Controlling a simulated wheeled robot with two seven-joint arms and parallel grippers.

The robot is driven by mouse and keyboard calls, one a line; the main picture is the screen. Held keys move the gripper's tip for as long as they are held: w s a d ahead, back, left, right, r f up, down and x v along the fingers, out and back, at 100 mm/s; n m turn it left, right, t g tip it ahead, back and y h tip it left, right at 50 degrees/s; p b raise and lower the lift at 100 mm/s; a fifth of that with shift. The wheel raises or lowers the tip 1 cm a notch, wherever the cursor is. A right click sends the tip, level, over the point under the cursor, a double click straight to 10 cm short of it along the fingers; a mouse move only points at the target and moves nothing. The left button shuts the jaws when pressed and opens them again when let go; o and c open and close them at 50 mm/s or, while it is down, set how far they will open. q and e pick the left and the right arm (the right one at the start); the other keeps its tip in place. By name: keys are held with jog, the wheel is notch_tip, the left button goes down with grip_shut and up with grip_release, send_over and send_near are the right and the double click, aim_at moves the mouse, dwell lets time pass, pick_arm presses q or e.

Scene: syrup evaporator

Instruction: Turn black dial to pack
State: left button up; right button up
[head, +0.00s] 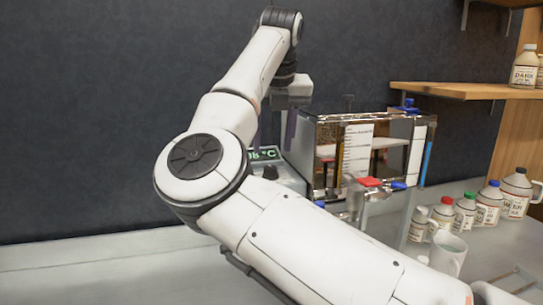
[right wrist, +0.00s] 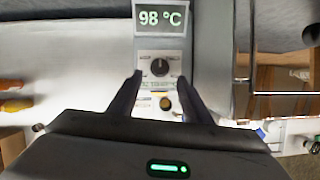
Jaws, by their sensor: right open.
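The black dial (right wrist: 160,67) sits on the pale face of the control box, just below a green 98 °C display (right wrist: 162,20), in the right wrist view. Small labels flank the dial but are too blurred to read, and I cannot tell its setting. My right gripper (right wrist: 160,79) is open, with one finger on each side of the dial and no visible contact. A yellowish knob (right wrist: 165,103) lies below the dial, between the fingers. My left gripper is not in view.
The glass-fronted evaporator (head: 330,150) stands right of the control box, with a red-handled tap (head: 369,182) in front. A wooden shelf (head: 450,90) is above. The counter's left part is clear.

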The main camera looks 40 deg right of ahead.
jog(key=v, duration=0.4)
jog(key=shift+f, duration=0.15)
dwell(0.4)
